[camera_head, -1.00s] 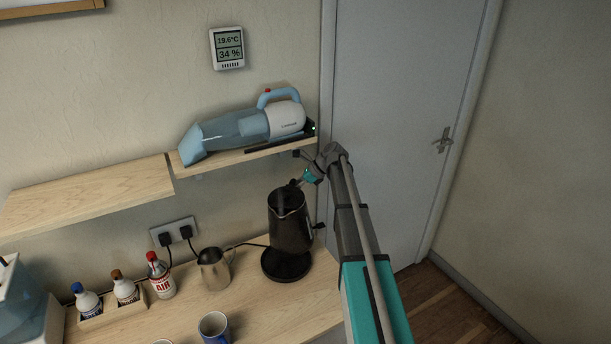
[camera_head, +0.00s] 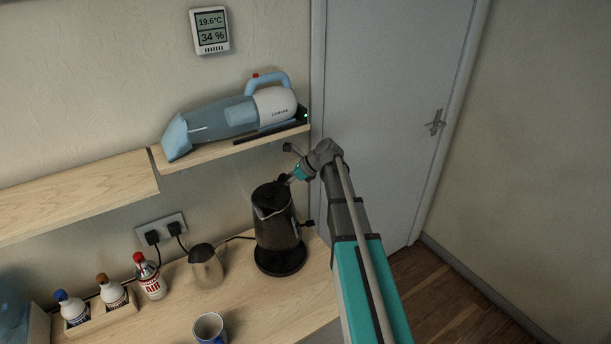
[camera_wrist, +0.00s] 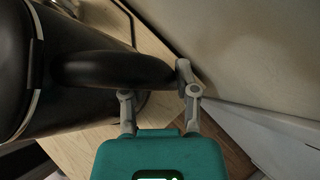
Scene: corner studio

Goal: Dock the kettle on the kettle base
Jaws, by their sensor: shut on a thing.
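The dark kettle (camera_head: 275,218) is upright on the worktop side, directly above the round black kettle base (camera_head: 281,268). Its bottom is at or just above the base; I cannot tell whether they touch. My gripper (camera_head: 291,180) is at the kettle's upper right, on the handle side. In the wrist view, the kettle body (camera_wrist: 75,110) fills the left, and my gripper (camera_wrist: 157,88) is shut on its black handle (camera_wrist: 105,70). The fingertips are partly hidden by the handle.
A shelf (camera_head: 200,152) with a handheld vacuum (camera_head: 235,112) hangs above the kettle.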

